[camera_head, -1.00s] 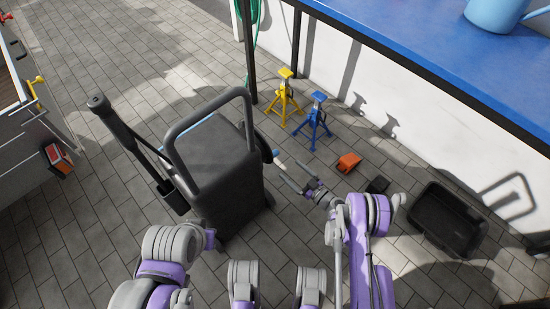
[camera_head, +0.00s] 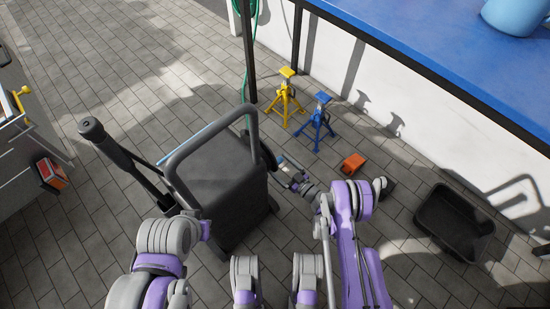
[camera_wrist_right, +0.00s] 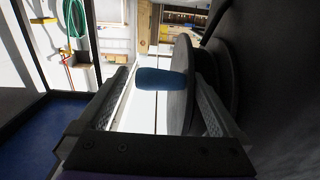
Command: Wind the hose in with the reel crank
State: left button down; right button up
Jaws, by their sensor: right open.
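The dark grey hose reel cart (camera_head: 225,175), with a looped push handle, stands left of my right arm in the head view. Its round drum plate (camera_wrist_right: 180,85) shows in the right wrist view. The blue crank grip (camera_wrist_right: 152,81) sticks out from that plate. My right gripper (camera_head: 284,165) is at the cart's right side. In the right wrist view it (camera_wrist_right: 160,100) is open, with one finger on each side of the blue grip; contact is not clear. My left gripper is out of sight, and the left arm ends beside the cart. The hose on the drum is hidden.
A yellow stand (camera_head: 286,98) and a blue stand (camera_head: 318,122) are beyond the crank side. An orange object (camera_head: 353,163) and a black tray (camera_head: 455,222) lie on the paving to the right. A blue-topped bench (camera_head: 420,50) runs along the right.

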jog(key=shift+a, duration=0.1)
jog(key=c, duration=0.6)
jog(key=shift+w+d+r, duration=0.1)
jog(key=shift+d, duration=0.1)
grip_shut()
